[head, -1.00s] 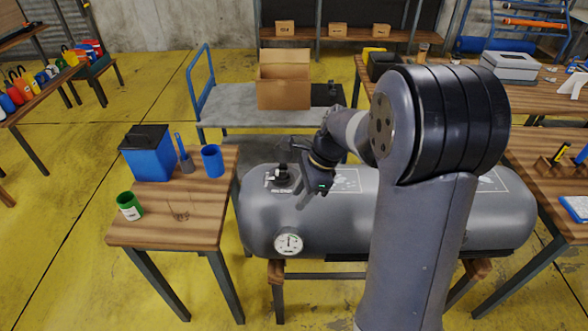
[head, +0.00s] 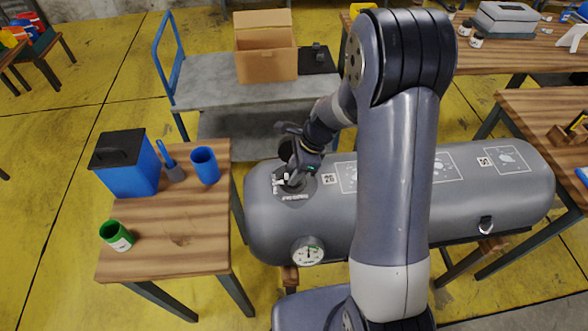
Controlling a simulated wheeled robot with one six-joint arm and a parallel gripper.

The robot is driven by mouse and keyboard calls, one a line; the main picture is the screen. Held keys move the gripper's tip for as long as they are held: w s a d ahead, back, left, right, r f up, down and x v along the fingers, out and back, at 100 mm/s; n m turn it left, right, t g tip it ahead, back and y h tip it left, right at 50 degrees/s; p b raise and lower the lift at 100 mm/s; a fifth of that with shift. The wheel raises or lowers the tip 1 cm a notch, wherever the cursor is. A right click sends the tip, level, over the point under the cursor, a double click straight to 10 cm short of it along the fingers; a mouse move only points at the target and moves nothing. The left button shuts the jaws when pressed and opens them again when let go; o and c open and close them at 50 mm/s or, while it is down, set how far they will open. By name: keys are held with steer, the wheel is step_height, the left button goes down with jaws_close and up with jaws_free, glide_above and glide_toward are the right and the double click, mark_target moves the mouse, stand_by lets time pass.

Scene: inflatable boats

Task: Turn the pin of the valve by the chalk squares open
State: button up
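A grey cylindrical inflatable tube (head: 270,218) lies across the middle of the head view. The valve (head: 290,183) sits on top near its left end, on a dark round base with small white lettering. White chalk squares (head: 446,168) are drawn along the tube to the valve's right. My gripper (head: 295,168) is right over the valve, its dark fingers reaching down at it. The fingers and wrist hide much of the valve and its pin, so contact and finger gap cannot be made out.
A pressure gauge (head: 308,251) is on the tube's front. A wooden table (head: 150,240) at left holds a blue box (head: 127,165), blue cup (head: 205,165) and green cup (head: 116,236). A grey trolley (head: 205,85) with a cardboard box (head: 266,50) stands behind.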

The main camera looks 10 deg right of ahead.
steer(key=shift+c, duration=0.4)
jaws_close()
steer(key=shift+n, duration=0.3)
steer(key=n+g, duration=0.2)
steer(key=n, duration=0.2)
steer(key=shift+w, duration=0.1)
steer(key=n+g+h, duration=0.1)
steer(key=n, duration=0.4)
steer(key=n+h, duration=0.1)
steer(key=n, duration=0.1)
steer(key=n+g, duration=0.1)
steer(key=n, duration=0.1)
steer(key=shift+a+n+h+b, duration=0.1)
steer(key=shift+n+h+b, duration=0.2)
steer(key=shift+h+b, duration=0.1)
steer(key=shift+r+n+h, duration=0.1)
steer(key=shift+n+h, duration=0.7)
steer(key=shift+n, duration=1)
